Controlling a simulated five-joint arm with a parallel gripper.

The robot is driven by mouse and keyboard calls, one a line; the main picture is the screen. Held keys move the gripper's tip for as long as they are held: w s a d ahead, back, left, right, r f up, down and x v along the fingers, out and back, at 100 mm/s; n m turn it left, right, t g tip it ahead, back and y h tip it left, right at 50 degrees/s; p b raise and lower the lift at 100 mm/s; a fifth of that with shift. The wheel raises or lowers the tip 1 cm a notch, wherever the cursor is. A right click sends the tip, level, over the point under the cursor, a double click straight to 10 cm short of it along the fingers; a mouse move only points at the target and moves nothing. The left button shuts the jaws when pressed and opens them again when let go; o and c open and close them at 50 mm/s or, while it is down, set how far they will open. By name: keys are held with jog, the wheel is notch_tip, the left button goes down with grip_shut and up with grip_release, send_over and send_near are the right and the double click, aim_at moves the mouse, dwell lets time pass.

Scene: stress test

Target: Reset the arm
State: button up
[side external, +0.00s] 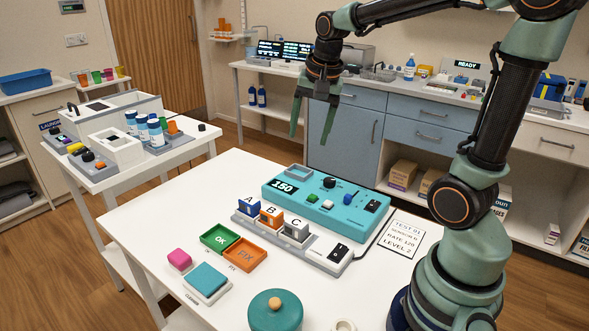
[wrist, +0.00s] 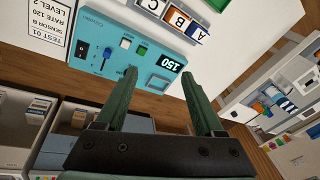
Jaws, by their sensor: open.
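My gripper (side external: 313,118) is open and empty, with its two green fingers pointing down in the side external view. It hangs in the air above and behind the far edge of the white table (side external: 160,207). In the wrist view my gripper (wrist: 163,85) shows its fingers spread apart with nothing between them. A teal device (side external: 327,200) with a display reading 150, a dial and switches lies on the table below it. The teal device also shows in the wrist view (wrist: 105,50).
A grey rack (side external: 310,255) holds blocks A, B and C. Green OK (side external: 220,239) and orange FIX (side external: 246,254) trays, a pink block (side external: 179,259), a teal pad (side external: 208,280), a round teal lid (side external: 262,318) and a printed card (side external: 405,236) lie nearby. A side table (side external: 190,143) stands left.

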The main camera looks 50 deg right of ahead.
jog(key=s+a+n+t, duration=0.2)
jog(key=s+a+n, duration=0.4)
jog(key=a+n, duration=0.4)
jog(key=n, duration=0.3)
jog(key=shift+s+t+y, duration=0.4)
